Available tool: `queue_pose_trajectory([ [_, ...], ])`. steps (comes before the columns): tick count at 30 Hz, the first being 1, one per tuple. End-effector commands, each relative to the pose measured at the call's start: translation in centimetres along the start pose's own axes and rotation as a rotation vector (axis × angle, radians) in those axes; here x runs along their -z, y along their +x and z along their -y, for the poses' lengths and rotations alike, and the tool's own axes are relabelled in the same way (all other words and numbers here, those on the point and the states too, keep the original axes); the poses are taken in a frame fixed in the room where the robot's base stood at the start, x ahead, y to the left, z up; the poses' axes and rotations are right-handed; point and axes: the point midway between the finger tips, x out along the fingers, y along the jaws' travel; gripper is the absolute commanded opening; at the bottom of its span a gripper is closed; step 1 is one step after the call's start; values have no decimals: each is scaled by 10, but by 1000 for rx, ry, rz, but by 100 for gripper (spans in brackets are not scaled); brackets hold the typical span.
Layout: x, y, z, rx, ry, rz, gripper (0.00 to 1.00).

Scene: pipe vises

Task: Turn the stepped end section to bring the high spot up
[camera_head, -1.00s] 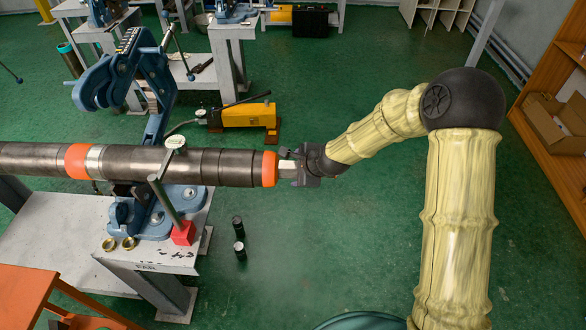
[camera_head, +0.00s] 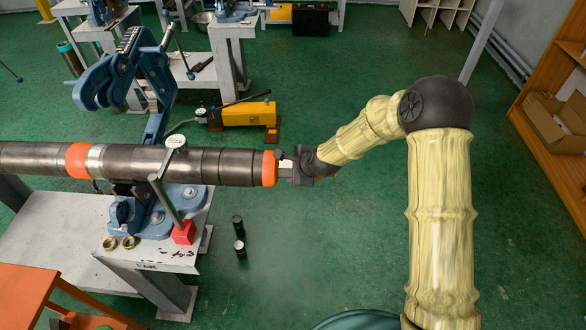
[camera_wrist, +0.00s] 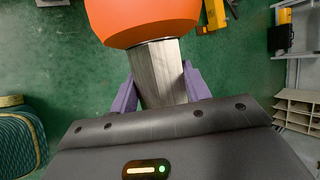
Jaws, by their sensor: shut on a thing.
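The stepped end section (camera_head: 225,167) is a dark grey pipe with step rings and an orange collar (camera_head: 269,168) at its right end. A bare metal stub sticks out of the collar; it shows in the wrist view (camera_wrist: 158,72). My gripper (camera_head: 289,167) is shut on this stub, with a purple finger on each side in the wrist view. The pipe lies level in a blue vise (camera_head: 160,215) whose hinged upper jaw (camera_head: 120,70) stands open. A dial gauge (camera_head: 175,142) on a post with a red base (camera_head: 183,232) sits at the pipe's top. Its reading is too small to tell.
The grey bench (camera_head: 60,225) carries the vise and two brass rings (camera_head: 120,243). A yellow pump (camera_head: 245,115) lies behind the pipe. A wooden shelf (camera_head: 555,90) is at right.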

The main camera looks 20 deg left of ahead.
Motion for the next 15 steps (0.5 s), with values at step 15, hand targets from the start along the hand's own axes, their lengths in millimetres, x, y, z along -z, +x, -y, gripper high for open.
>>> queue_pose_trajectory([
  [15, 2, 4, -6, 108, -46, 1, 24],
])
